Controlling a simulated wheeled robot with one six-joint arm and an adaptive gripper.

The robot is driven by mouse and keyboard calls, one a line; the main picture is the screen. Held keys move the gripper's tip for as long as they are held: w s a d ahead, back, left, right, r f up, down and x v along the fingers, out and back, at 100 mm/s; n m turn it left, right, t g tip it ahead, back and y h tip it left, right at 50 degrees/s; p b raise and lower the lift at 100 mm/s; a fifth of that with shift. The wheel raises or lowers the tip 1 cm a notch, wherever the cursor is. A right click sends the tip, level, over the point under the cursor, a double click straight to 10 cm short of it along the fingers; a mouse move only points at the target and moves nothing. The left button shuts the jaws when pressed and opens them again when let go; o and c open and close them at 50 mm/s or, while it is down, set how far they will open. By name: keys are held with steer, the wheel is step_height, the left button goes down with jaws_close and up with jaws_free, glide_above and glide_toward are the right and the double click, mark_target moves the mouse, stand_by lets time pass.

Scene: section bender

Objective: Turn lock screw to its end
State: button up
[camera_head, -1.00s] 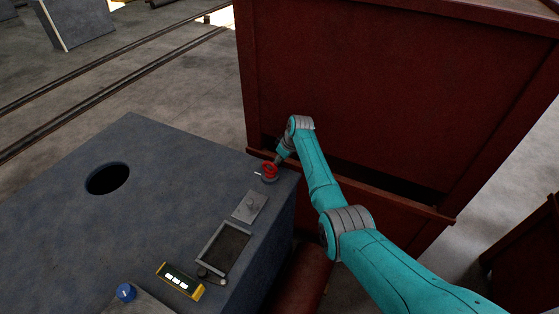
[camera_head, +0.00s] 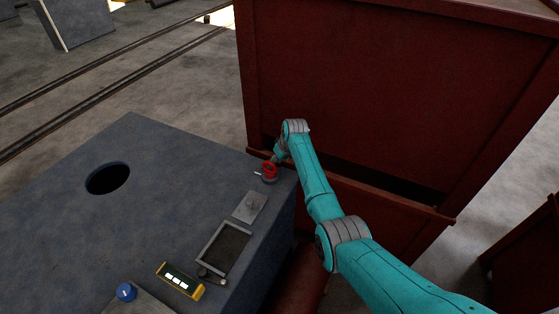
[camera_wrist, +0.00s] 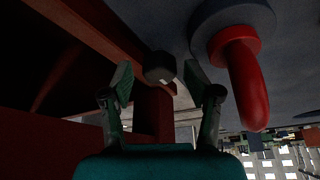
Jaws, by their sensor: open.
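In the wrist view the red handle (camera_wrist: 246,80) is at the upper right, to the right of my fingers. A small dark blunt knob (camera_wrist: 159,67) shows between and beyond the fingertips; I cannot tell whether it or the red handle is the lock screw. My gripper (camera_wrist: 158,80) is open, its fingers apart with nothing held. In the head view my gripper (camera_head: 276,159) is close behind the red handle, mostly hidden by the wrist.
The grey bench top (camera_head: 165,190) has a round hole (camera_head: 108,178). A large dark red box (camera_head: 390,90) stands close behind my arm.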

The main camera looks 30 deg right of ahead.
steer(key=m+h, duration=0.1)
steer(key=m, duration=0.3)
steer(key=shift+a+m+h, duration=0.15)
steer(key=shift+m+h, duration=0.25)
steer(key=s+d+r+n+y, duration=0.1)
steer(key=r+n, duration=0.4)
steer(key=s+d+r+n+y, duration=0.2)
steer(key=r+n, duration=0.3)
steer(key=r, duration=0.1)
steer(key=shift+s+g+y, duration=0.25)
steer(key=shift+g+y, duration=0.05)
steer(key=shift+g, duration=0.1)
steer(key=shift+d, duration=0.1)
stand_by(0.4)
